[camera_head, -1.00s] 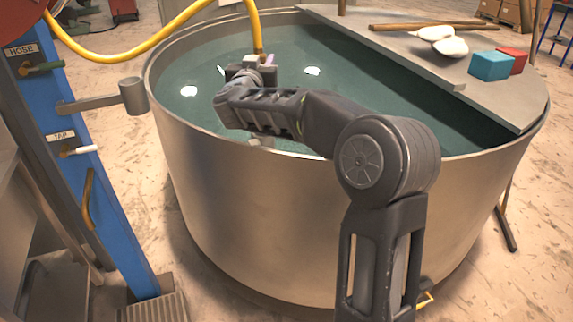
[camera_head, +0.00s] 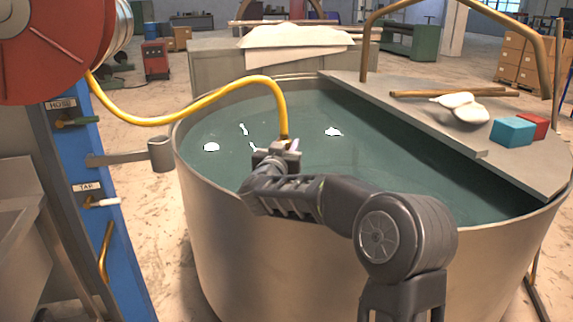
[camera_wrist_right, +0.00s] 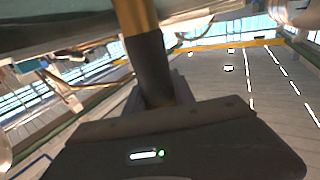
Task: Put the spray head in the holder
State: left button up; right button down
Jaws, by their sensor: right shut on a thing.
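My right gripper (camera_head: 278,150) is above the water of the round metal tank (camera_head: 240,225). It is shut on the spray head at the end of the yellow hose (camera_head: 205,100). In the head view the gripper mostly hides the spray head. In the right wrist view the spray head's dark grip (camera_wrist_right: 152,70) stands between the jaws, with a yellow part above it. The holder (camera_head: 160,154) is a grey open cup on a bracket arm from the blue post, left of the tank. It looks empty and is apart from the gripper. My left gripper is out of view.
The hose arches from the red reel (camera_head: 50,50) over the tank rim. The post carries a tap lever (camera_head: 102,202) and a hose lever (camera_head: 75,122). A shelf (camera_head: 420,120) across the tank's right holds white lumps, sticks, a teal block (camera_head: 512,131) and a red block (camera_head: 537,124).

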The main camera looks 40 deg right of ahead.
notch_tip(320, 180, down, 5)
jog(key=shift+r, duration=0.1)
dwell(0.3)
jog(key=shift+f, duration=0.2)
jog(key=c, duration=1.1)
grip_release()
jog(key=shift+o, duration=0.2)
